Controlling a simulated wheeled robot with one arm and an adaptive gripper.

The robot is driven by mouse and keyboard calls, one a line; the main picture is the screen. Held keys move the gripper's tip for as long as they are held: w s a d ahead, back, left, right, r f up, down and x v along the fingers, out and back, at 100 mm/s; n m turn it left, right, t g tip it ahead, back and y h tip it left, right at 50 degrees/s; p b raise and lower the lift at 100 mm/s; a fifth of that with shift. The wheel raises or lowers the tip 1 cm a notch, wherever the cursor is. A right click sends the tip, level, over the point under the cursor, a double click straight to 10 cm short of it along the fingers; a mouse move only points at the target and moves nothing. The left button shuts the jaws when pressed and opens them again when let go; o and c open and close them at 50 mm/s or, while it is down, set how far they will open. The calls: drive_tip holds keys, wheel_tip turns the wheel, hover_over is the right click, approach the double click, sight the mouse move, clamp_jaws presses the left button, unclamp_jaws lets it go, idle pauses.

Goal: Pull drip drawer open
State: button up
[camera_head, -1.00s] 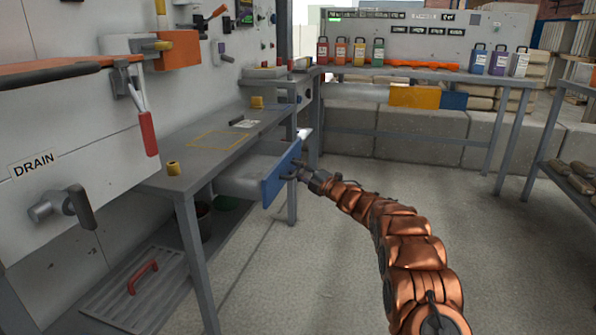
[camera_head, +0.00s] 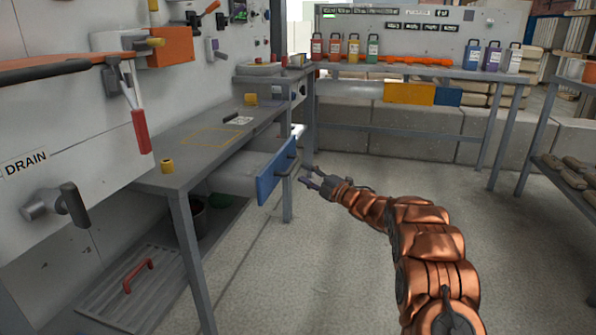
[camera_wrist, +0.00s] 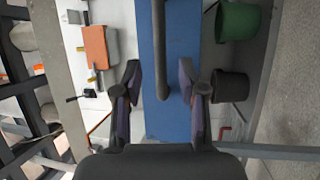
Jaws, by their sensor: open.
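The open drawer under the grey bench has a blue front (camera_head: 272,181) with a dark bar handle (camera_head: 291,154). Its pale body shows behind the front, out from under the bench top. My gripper (camera_head: 311,177) is open and empty, a short way right of the drawer front and apart from the handle. In the wrist view the blue front (camera_wrist: 152,118) fills the middle. The bar handle (camera_wrist: 161,50) runs down it, its end between my open fingers (camera_wrist: 159,82) in the picture, with no contact visible.
The grey bench (camera_head: 210,125) holds a yellow roll (camera_head: 167,166). Below it are a dark bucket (camera_head: 198,218) and a slatted panel with a red handle (camera_head: 138,276). A shelf (camera_head: 546,175) stands at the right. The floor (camera_head: 330,270) between is clear.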

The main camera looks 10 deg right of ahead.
drive_tip(key=v, duration=0.5)
drive_tip(key=shift+s+d, duration=0.25)
drive_tip(key=d+r+m+t+h+p, duration=0.1)
drive_tip(key=d+r+m+h+p, duration=0.1)
drive_tip(key=r+m+h+p, duration=0.45)
drive_tip(key=d+r+m+h+p, duration=0.2)
drive_tip(key=d+r+h+p, duration=0.15)
drive_tip(key=r, duration=0.55)
drive_tip(key=s+d+r+m+g+h+p, duration=0.2)
drive_tip(key=s+r+m+g+h+p, duration=0.25)
drive_tip(key=s+r+m+p, duration=0.5)
drive_tip(key=s+a+r+m+g+p, duration=0.2)
drive_tip(key=s+p, duration=0.4)
drive_tip(key=s, duration=1.1)
drive_tip(key=s+a+r+m+g+y+p, duration=0.1)
drive_tip(key=s+a+r+g+p, duration=0.4)
drive_tip(key=s, duration=1.3)
drive_tip(key=s+a+r+m+g+p, duration=0.3)
drive_tip(key=s+a+g+p, duration=0.3)
drive_tip(key=s, duration=1.2)
drive_tip(key=a+m+p, duration=0.1)
drive_tip(key=p, duration=0.2)
drive_tip(key=shift+s+a+r+g+y, duration=0.2)
drive_tip(key=shift+s+g+y, duration=0.05)
drive_tip(key=shift+g+y, duration=0.1)
